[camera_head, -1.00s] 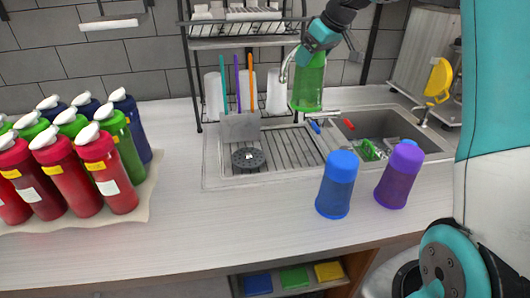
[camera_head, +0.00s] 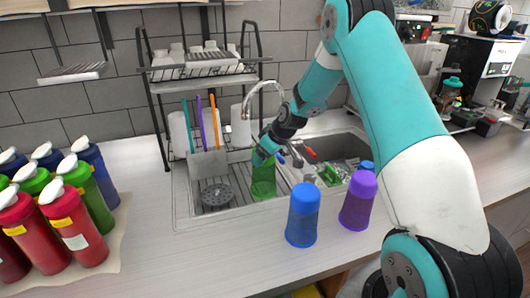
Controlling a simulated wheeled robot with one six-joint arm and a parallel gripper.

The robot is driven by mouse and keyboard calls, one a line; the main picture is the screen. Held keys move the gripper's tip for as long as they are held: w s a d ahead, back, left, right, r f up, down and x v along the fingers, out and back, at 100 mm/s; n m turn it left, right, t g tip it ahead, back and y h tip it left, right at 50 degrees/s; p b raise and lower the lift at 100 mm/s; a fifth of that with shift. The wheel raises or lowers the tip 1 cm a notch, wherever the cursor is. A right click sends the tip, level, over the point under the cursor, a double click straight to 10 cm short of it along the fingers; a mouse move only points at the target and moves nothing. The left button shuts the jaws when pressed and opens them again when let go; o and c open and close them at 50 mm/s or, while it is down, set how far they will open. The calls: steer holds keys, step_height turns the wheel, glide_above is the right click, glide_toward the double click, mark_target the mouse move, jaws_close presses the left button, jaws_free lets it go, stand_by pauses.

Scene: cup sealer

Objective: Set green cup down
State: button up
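The green cup (camera_head: 263,178) is at the sink's ribbed draining area, left of the basin, and looks upright. My gripper (camera_head: 262,157) is at the top of the cup, with my arm reaching in from the right. The fingers are small and partly hidden by my wrist, so their grip on the cup cannot be made out. Whether the cup's base touches the drainer is also unclear. A blue cup (camera_head: 302,214) and a purple cup (camera_head: 358,199) stand on the counter in front of the sink.
Several red, green and blue bottles (camera_head: 75,225) stand at the left. A wire rack (camera_head: 205,68) and faucet (camera_head: 262,90) stand behind. The sink basin (camera_head: 345,150) holds items.

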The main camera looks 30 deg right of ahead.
steer(key=shift+f, duration=0.25)
steer(key=o, duration=1)
steer(key=shift+c, duration=0.2)
steer(key=shift+r, duration=0.1)
steer(key=shift+r, duration=0.2)
steer(key=b+v, duration=0.4)
steer(key=v, duration=0.8)
steer(key=s+a+r+n+g+y, duration=0.1)
steer(key=s+a+r, duration=0.2)
steer(key=s+a, duration=0.6)
steer(key=s+a+r+n+g+y, duration=0.15)
steer(key=s+a, duration=0.25)
steer(key=a, duration=0.9)
steer(key=s+a+g, duration=0.1)
steer(key=s+a, duration=0.2)
steer(key=s, duration=0.5)
steer(key=s+a+g, duration=0.2)
steer(key=s+a, duration=0.1)
steer(key=s, duration=0.6)
steer(key=shift+a+r, duration=0.25)
steer(key=shift+a, duration=0.15)
